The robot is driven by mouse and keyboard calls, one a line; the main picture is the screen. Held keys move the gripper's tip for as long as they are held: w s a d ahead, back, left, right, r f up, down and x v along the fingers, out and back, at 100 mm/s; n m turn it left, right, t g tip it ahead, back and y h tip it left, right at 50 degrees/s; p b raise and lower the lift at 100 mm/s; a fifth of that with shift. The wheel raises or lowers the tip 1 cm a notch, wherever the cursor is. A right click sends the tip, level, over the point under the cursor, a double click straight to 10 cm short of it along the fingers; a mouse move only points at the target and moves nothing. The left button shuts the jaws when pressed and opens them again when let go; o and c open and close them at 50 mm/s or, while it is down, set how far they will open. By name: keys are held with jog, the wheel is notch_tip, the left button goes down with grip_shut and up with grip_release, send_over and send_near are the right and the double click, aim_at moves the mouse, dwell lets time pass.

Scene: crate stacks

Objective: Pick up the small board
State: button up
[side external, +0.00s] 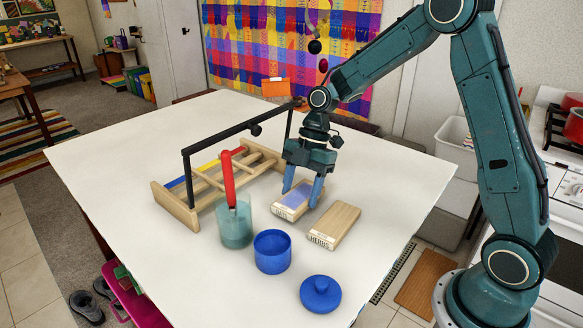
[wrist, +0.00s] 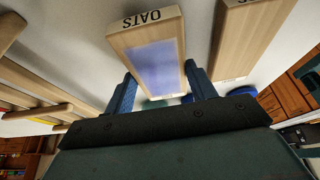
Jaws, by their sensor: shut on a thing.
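A light wooden board marked OATS with a blue-violet patch on top (side external: 291,201) is between the fingers of my gripper (side external: 301,195). In the wrist view the same OATS board (wrist: 150,62) has one blue finger at each long side, and my gripper (wrist: 160,82) is shut on it. I cannot tell whether it is clear of the table. A second wooden board marked HERBS (side external: 335,224) lies just to its right, apart from it; it also shows in the wrist view (wrist: 246,42).
A wooden rack with a black bar (side external: 180,207) stands left of the boards. A glass jar (side external: 235,232) with a red stick, a blue cup (side external: 272,252) and a blue knobbed lid (side external: 320,294) are in front. The white table (side external: 110,150) is clear at far left and right.

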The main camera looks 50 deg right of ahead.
aim_at(301, 194)
notch_tip(301, 194, up, 19)
jog(key=shift+f, duration=0.2)
dwell(0.4)
jog(key=shift+r, duration=0.1)
jog(key=shift+s, duration=0.1)
dwell(0.6)
